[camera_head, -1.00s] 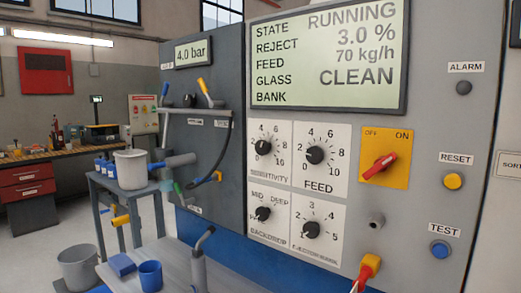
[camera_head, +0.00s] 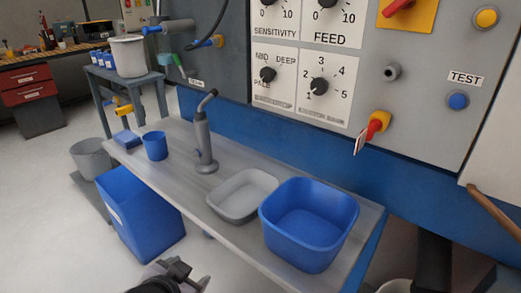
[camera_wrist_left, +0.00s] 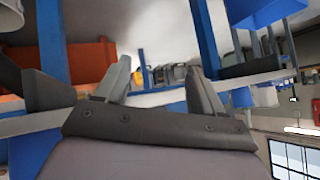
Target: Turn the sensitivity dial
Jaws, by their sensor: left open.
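The sensitivity dial (camera_head: 269,2) is a black knob on a white scale plate, cut off by the top edge of the head view. The label SENSITIVITY and the marks 0 and 10 show below it; its pointer position cannot be read. My left gripper (camera_head: 176,273) is low at the bottom edge of the head view, in front of the bench and far below the dial. In the left wrist view the gripper (camera_wrist_left: 160,88) has its two fingers spread apart with nothing between them. The dial is not seen in the wrist view. My right gripper is not in view.
A red-yellow switch (camera_head: 378,122) with a tag sticks out. Below, the bench (camera_head: 183,172) holds a grey tray (camera_head: 240,197), a blue tub (camera_head: 310,240) and a grey stand (camera_head: 203,145).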

